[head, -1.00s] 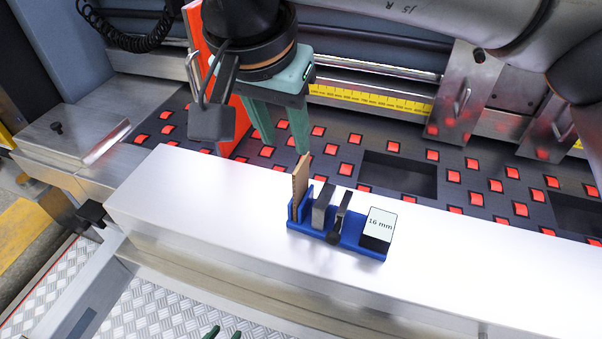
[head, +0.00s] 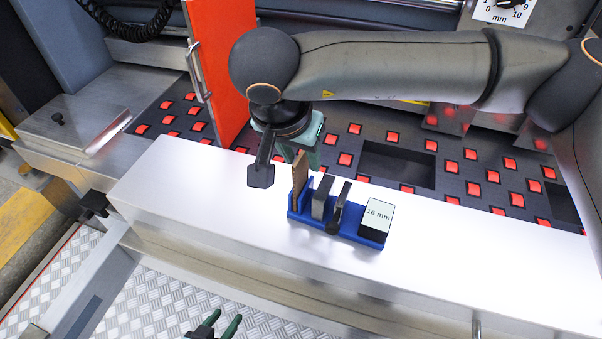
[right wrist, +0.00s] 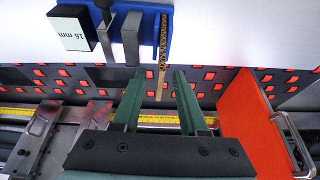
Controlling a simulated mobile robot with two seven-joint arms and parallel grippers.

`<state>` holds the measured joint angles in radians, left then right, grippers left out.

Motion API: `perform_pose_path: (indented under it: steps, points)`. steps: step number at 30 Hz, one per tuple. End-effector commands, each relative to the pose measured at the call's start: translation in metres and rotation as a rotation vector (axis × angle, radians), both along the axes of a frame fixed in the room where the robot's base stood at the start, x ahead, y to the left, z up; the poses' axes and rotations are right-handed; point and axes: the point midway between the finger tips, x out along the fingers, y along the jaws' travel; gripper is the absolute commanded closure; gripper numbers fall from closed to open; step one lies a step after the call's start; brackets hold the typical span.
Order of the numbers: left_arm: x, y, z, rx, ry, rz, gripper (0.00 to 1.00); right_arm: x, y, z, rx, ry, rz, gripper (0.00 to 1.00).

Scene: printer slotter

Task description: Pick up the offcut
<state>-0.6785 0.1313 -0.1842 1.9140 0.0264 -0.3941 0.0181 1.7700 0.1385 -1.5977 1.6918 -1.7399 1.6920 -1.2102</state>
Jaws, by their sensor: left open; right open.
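The offcut, a thin brown corrugated cardboard strip (head: 299,172), stands upright in the left slot of a blue holder (head: 340,233). It also shows edge-on in the right wrist view (right wrist: 162,45). My right gripper (head: 305,158) is open just behind the offcut, its green fingers partly hidden in the head view. In the right wrist view, the open fingers (right wrist: 159,74) lie either side of the offcut's far end, with no visible contact. My left gripper (head: 222,326) is open and empty at the bottom edge of the head view, low in front of the bench.
The holder also carries a grey block (head: 321,196), a dark tool (head: 338,208) and a block labelled 16 mm (head: 376,216). It stands on a bright metal beam (head: 200,200). Behind is a dark bed with red inserts; an orange panel (head: 222,70) stands left of my right gripper.

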Motion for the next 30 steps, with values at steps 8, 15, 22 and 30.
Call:
perform_pose_path:
  steps: [8, 15, 22, 30]
  points:
    - [-0.0002, -0.0001, 0.0003, 0.0, 0.0, 0.0, 0.5, 0.0015, -0.0006, -0.0039, 0.0, -0.001, 0.0, 0.57]
    - [-0.0002, 0.0, 0.0002, 0.0, 0.0, 0.0, 0.5, 0.0015, -0.0006, -0.0036, 0.001, 0.0, 0.0, 0.83]
    - [-0.0003, 0.0001, 0.0003, 0.0, 0.001, 0.0, 0.5, 0.0014, -0.0006, -0.0035, 0.001, 0.0, 0.0, 1.0]
    - [-0.0003, 0.0001, 0.0003, 0.0, 0.001, 0.0, 0.5, 0.0014, -0.0006, -0.0035, 0.001, 0.0, 0.0, 1.0]
